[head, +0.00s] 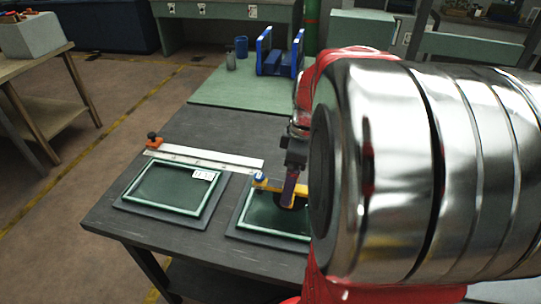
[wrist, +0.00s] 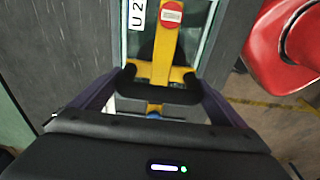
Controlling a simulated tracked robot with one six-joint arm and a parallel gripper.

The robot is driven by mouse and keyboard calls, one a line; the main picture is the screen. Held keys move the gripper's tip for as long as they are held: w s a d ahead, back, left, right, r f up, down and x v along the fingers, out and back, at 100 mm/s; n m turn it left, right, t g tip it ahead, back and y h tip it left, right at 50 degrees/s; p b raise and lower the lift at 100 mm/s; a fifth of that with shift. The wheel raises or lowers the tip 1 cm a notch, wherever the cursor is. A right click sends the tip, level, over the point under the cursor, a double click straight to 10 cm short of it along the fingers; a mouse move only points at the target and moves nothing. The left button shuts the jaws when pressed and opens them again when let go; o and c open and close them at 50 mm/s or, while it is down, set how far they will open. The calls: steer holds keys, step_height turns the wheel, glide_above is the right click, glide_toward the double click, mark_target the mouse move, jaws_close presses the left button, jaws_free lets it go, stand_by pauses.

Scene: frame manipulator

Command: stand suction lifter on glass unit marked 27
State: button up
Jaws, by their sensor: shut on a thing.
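The yellow suction lifter (head: 267,184) with a blue end is at the right-hand framed glass unit (head: 258,214). My gripper (wrist: 160,92) is shut on the lifter's black handle. In the wrist view the lifter's yellow bar (wrist: 162,58) with a red round sticker lies over the glass. I cannot tell whether its pads touch the glass. A white label (wrist: 137,13) beside it reads "U2", and the rest is cut off. A second framed glass unit (head: 160,190) lies to the left with a white label too small to read. My arm hides the right unit's right side.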

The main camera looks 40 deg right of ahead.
steer(key=shift+f, duration=2.2)
steer(key=o, duration=1)
steer(key=r, duration=0.9)
steer(key=s+d+r, duration=0.1)
steer(key=r, duration=0.3)
steer(key=shift+s+r, duration=0.1)
steer(key=shift+r, duration=0.2)
